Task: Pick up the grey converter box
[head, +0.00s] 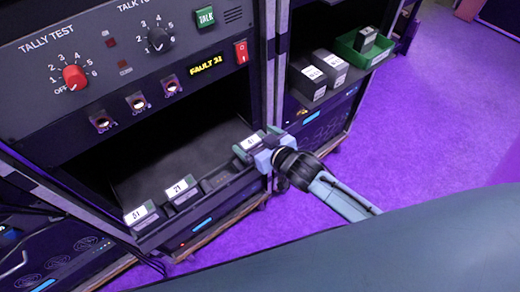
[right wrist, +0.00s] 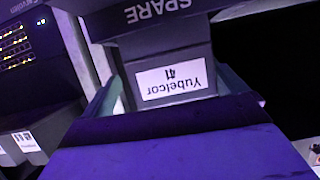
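A dark grey box with a white label reading 41 (head: 248,142) sits at the right end of the front ledge of the open rack bay. In the right wrist view the same labelled box (right wrist: 174,80) shows upside down between my fingers. My right gripper (head: 266,152) is at this box, with one finger on each side. Whether the fingers press on it cannot be told. On the right rack's shelf stand a dark box (head: 307,79) and a lighter grey box (head: 330,68), both with white labels. My left gripper is not in view.
Boxes labelled 51 (head: 140,214) and 29 (head: 181,190) sit on the same ledge to the left. A green bin (head: 352,48) holding a box (head: 366,39) stands on the right rack. A control panel (head: 130,62) overhangs the bay. Purple floor is clear at right.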

